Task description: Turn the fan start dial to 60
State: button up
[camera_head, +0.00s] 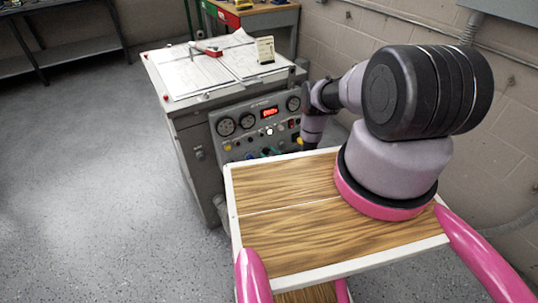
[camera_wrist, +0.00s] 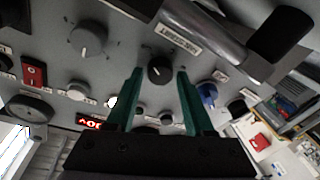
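The grey control panel (camera_head: 240,143) is on the front of the cabinet, with gauges, a red display and several knobs. In the wrist view a black round knob (camera_wrist: 160,69) with a pointer mark lies between my fingertips. Its scale and a tilted label (camera_wrist: 179,40) are too small to read, so I cannot tell if it is the fan start dial. My gripper (camera_wrist: 160,73) is open, its two green fingers on either side of the knob with a gap visible on each side. In the head view my arm hides part of the panel.
Near the fingers are a larger grey knob (camera_wrist: 88,38), a blue knob (camera_wrist: 208,94), a red switch (camera_wrist: 33,72) and a lit red display (camera_wrist: 92,122). A metal bar-like part (camera_wrist: 215,35) crosses close by. Papers (camera_head: 195,76) lie on the cabinet top.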

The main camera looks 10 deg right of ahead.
grip_shut()
